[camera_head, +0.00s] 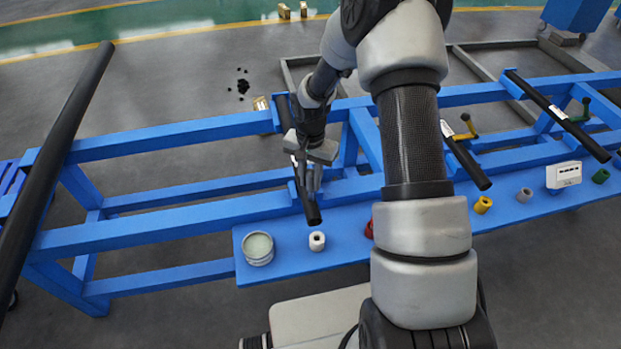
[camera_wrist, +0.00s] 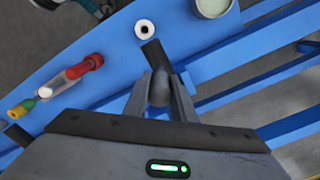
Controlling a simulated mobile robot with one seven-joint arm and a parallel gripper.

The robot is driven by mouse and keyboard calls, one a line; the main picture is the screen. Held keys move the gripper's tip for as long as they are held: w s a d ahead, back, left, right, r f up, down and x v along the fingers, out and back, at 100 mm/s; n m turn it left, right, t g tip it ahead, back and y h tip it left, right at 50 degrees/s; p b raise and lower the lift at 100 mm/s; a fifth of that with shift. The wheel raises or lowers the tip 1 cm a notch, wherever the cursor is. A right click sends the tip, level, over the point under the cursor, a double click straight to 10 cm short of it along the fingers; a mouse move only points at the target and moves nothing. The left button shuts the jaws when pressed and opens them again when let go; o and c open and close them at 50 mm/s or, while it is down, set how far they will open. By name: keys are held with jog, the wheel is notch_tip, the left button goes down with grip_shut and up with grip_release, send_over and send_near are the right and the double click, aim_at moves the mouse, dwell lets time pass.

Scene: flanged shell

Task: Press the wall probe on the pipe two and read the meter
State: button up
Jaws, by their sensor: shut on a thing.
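My gripper (camera_head: 309,190) is shut on a small grey rounded piece, which I take to be the wall probe (camera_wrist: 160,90); the fingers hide much of it. It is over a short black pipe (camera_head: 313,216) on the blue rack, whose end also shows beyond the fingers in the wrist view (camera_wrist: 154,52). Whether the probe touches the pipe I cannot tell. No number is readable, so I cannot tell which pipe is two. A white box with a dark display strip, perhaps the meter (camera_head: 564,175), stands at the right of the blue shelf.
The blue shelf (camera_head: 290,268) bears a tin of pale paste (camera_head: 258,247), a white ring (camera_head: 317,241) and red (camera_head: 369,229), yellow (camera_head: 482,205), grey (camera_head: 524,195) and green (camera_head: 600,176) pieces. More black pipes (camera_head: 466,164) lie on the rack. My arm hides part of it.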

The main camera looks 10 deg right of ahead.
jog(key=shift+f+b, duration=0.55)
dwell(1.9)
jog(key=shift+r, duration=0.1)
jog(key=shift+r+p, duration=2.05)
jog(key=shift+r, duration=1.35)
